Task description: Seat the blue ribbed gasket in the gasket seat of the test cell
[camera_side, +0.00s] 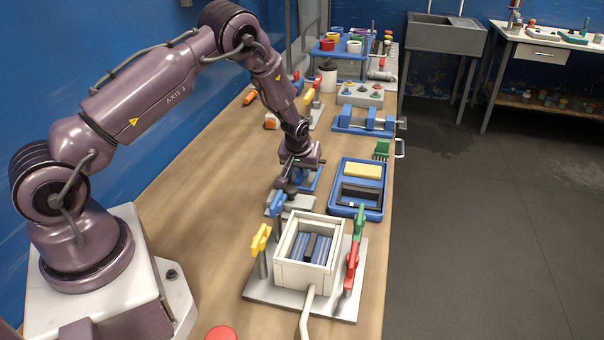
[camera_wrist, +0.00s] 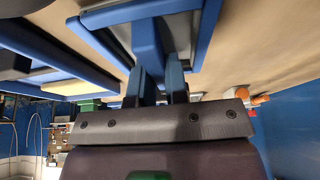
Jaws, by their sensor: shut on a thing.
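The test cell (camera_side: 281,273) is a white open-topped box on a grey plate in the side view's foreground. Blue ribbed parts (camera_side: 321,252) with a dark bar across them show inside it; the gasket seat cannot be made out. My gripper (camera_side: 287,189) is behind the cell, low over the bench beside a small blue tray. In the wrist view my gripper (camera_wrist: 160,84) is shut on a narrow blue part (camera_wrist: 146,45). Its ribs do not show, so I cannot tell for certain that it is the gasket. Its lower end is hard to separate from the blue fingers.
Yellow (camera_side: 260,240), blue, green (camera_side: 359,221) and red (camera_side: 351,263) handles stand around the cell. A blue tray (camera_side: 334,208) with a yellow block (camera_side: 363,171) and a black part lies right of my gripper. Bare bench lies to the left.

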